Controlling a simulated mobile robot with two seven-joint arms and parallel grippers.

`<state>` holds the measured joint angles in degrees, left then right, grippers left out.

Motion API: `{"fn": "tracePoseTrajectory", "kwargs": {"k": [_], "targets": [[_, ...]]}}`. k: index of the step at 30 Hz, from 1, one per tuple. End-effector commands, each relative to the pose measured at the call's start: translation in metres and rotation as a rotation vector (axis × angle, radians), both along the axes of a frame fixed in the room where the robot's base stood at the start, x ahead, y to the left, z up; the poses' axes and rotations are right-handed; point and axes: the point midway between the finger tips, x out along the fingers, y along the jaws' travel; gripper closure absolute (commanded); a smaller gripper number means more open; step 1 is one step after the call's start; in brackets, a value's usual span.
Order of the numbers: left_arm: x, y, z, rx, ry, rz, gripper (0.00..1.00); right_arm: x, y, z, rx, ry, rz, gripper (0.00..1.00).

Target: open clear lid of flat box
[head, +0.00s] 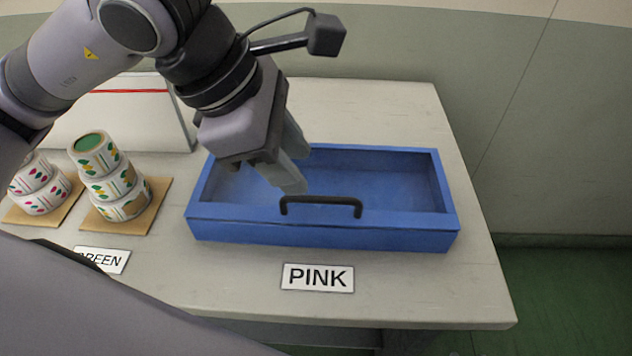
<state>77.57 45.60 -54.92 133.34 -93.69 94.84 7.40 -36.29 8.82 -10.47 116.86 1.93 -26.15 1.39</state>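A flat blue box (325,232) sits on the table behind the PINK label. A black handle (321,201) stands near its front edge, and the clear lid (385,180) appears to lie flat over the box, though its surface is hard to make out. I see only blue inside. My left gripper (301,170) is above the left half of the box, just behind and left of the handle. Its two fingers are apart with nothing between them. I cannot tell whether a fingertip touches the lid. My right gripper is not in view.
The PINK label (317,277) lies in front of the box, and the GREEN label (104,259) is partly hidden. The table (415,285) is clear at front right.

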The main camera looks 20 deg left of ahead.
Motion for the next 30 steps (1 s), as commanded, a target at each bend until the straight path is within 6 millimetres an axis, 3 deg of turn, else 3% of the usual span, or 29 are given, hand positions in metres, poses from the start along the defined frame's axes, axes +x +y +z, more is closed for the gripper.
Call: {"fn": "tracePoseTrajectory", "kwargs": {"k": [12, 23, 27, 30], "targets": [[0.015, -0.019, -0.053, -0.002, 0.006, -0.004, 0.62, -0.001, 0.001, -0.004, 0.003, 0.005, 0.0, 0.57], [0.017, -0.021, -0.06, -0.002, 0.004, -0.004, 0.62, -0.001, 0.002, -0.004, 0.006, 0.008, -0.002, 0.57], [0.017, -0.021, -0.059, -0.002, 0.004, -0.004, 1.0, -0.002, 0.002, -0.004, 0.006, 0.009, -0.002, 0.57], [0.017, -0.021, -0.059, -0.002, 0.004, -0.004, 1.0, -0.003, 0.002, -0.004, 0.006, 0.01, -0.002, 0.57]]}}
